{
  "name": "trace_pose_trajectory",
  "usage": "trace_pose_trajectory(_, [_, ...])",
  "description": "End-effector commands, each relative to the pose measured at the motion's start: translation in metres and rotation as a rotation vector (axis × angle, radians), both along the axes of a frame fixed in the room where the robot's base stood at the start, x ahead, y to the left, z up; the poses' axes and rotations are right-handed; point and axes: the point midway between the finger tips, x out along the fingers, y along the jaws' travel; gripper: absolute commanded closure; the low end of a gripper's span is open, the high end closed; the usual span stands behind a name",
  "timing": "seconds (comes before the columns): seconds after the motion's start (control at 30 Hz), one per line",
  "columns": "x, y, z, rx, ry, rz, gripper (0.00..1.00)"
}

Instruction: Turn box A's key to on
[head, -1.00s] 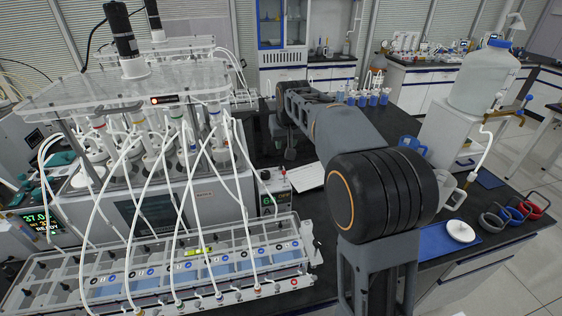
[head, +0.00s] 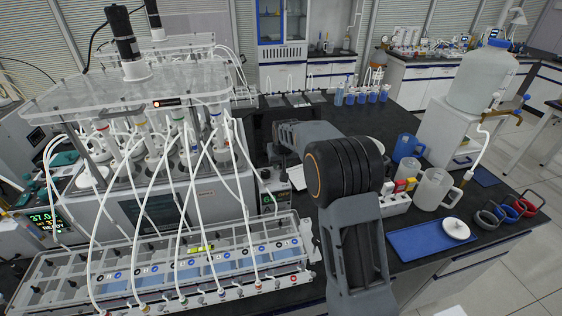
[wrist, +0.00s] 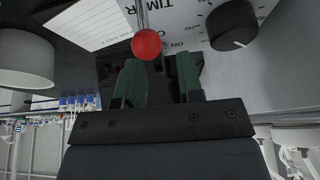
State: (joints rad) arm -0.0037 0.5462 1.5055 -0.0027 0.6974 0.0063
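In the wrist view a pale panel (wrist: 190,38) lettered TIMER and ON fills the upper right, with a black knob (wrist: 232,26). A red ball (wrist: 146,43) on a thin metal rod stands in front of the panel. My gripper (wrist: 158,76) has two green-padded fingers apart, just below the ball, facing the panel. Nothing is clearly held between them. A key cannot be made out. My arm hides my gripper in the head view.
The reactor unit (head: 150,195) with white tubes and a clear tray rack (head: 200,268) fill the left. Mugs (head: 432,188), a socket strip (head: 397,204) and a blue tray (head: 420,245) lie right of my arm. A white sheet (wrist: 85,25) lies near the panel.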

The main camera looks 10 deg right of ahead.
Motion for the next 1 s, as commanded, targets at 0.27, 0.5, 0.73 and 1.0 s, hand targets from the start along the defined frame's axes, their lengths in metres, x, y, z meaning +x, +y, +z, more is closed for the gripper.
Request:
trace_pose_trajectory(0.27, [0.0006, -0.0001, -0.0011, 0.000, -0.001, 0.000, 0.66])
trace_pose_trajectory(0.5, [0.0005, -0.0001, -0.0010, 0.000, 0.000, 0.000, 0.87])
trace_pose_trajectory(0.73, [0.0005, -0.0001, -0.0009, 0.000, 0.000, 0.000, 1.00])
trace_pose_trajectory(1.0, [0.0004, 0.0004, -0.0016, 0.000, 0.000, -0.022, 1.00])
